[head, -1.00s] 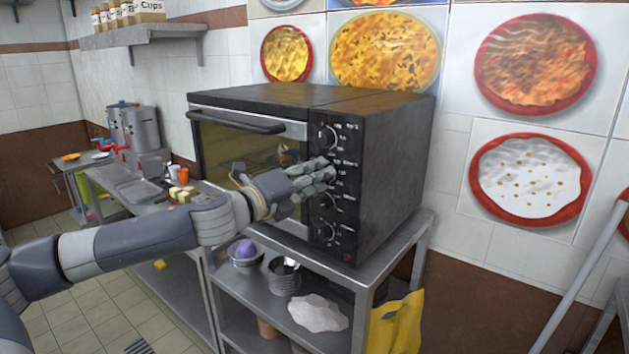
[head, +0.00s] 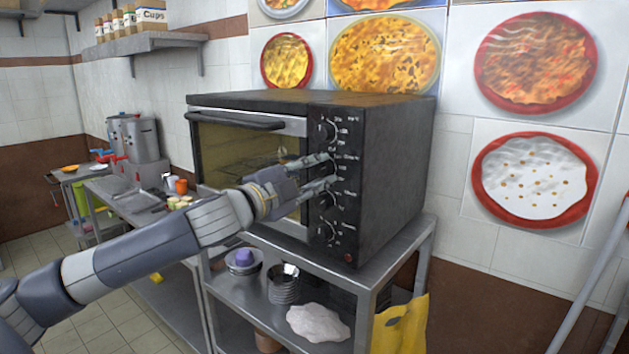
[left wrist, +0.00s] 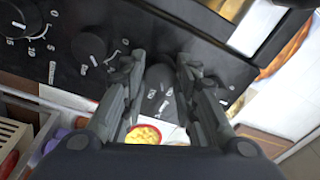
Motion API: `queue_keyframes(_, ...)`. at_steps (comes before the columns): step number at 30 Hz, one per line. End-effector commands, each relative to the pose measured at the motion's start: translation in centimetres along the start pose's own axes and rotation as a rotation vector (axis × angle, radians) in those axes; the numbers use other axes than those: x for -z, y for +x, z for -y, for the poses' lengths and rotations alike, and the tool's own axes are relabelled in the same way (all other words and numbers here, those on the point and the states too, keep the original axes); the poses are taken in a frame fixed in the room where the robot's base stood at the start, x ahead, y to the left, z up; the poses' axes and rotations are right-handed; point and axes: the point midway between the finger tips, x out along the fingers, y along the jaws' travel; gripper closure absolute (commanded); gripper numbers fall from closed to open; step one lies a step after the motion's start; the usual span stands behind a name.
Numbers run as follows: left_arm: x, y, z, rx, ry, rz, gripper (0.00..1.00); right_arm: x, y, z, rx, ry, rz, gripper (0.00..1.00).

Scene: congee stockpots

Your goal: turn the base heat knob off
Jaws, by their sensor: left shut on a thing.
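The black oven (head: 385,165) stands on a steel table, with a column of dark knobs on its front panel. My left gripper (head: 332,171) is at the second knob from the top, its fingers pointing at the panel. In the left wrist view its two fingers are shut on that knob (left wrist: 160,84), one on each side. The top knob (head: 328,131) is above the gripper, and the third knob (head: 328,200) and bottom knob (head: 326,232) are below it. The labels are too small to tell which is base heat. My right gripper is not in view.
The steel table (head: 385,258) has bowls (head: 243,262), a metal tin (head: 284,286) and a white cloth (head: 318,322) on its lower shelf. A yellow bag (head: 402,325) hangs at its right. Stockpots (head: 142,140) stand at the back left.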

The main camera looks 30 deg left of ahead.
Motion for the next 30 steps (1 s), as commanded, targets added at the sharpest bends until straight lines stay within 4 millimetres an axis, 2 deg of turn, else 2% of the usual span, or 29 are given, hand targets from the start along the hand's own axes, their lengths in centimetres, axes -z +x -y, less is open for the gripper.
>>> queue_keyframes(15, 0.1, 0.0, -0.3, 0.028, -0.494, 0.025, 0.96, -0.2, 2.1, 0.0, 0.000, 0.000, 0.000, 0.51)
queue_keyframes(30, 0.2, 0.0, -0.1, 0.052, -0.888, 0.048, 0.96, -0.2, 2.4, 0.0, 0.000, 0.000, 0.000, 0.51)
